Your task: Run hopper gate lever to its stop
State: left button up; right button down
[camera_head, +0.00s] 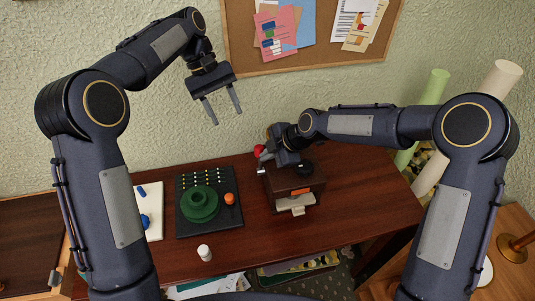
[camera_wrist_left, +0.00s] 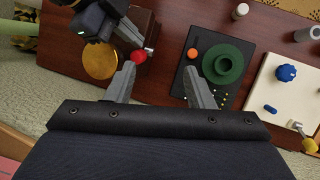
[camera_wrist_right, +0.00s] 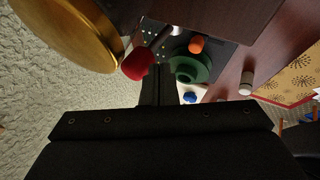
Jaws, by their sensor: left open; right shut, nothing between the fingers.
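The brown hopper box (camera_head: 308,182) stands on the desk, with an orange piece and a pale tray on its front. Its lever ends in a red knob (camera_head: 259,150) at the box's left side. The knob also shows in the left wrist view (camera_wrist_left: 139,57) and the right wrist view (camera_wrist_right: 138,64). My right gripper (camera_wrist_right: 157,72) is shut and empty, its fingertips close beside the red knob; I cannot tell whether they touch. My left gripper (camera_head: 226,117) is open and empty, raised above the desk near the wall.
A black board (camera_head: 225,221) with a green round piece and an orange knob lies left of the hopper. A white board (camera_head: 153,232) with blue parts is further left. A small white cylinder (camera_head: 204,252) stands in front. A gold disc (camera_wrist_right: 70,28) is near my right gripper.

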pick_arm(q)
jog(key=s+a+r+m+t, duration=0.1)
jog(key=s+a+r+t, duration=0.2)
jog(key=s, duration=0.6)
jog(key=s+a+r+m+t, duration=0.1)
jog(key=s+a+r+t, duration=0.15)
jog(key=s, duration=0.65)
pick_arm(e)
jog(key=shift+w+f+b, duration=0.2)
jog(key=shift+w+b, duration=0.05)
jog(key=shift+b, duration=0.65)
jog(key=shift+w+a+b, duration=0.1)
jog(key=shift+w+b, duration=0.05)
jog(key=shift+b, duration=0.15)
pick_arm(q)
jog(key=s+f+m+t, duration=0.1)
jog(key=s+f+t, duration=0.2)
jog(key=s+f, duration=0.7)
jog(key=shift+s+d+m, duration=0.25)
jog(key=shift+s+m, duration=0.15)
jog(key=shift+s, duration=0.8)
pick_arm(e)
jog(key=shift+r, duration=0.25)
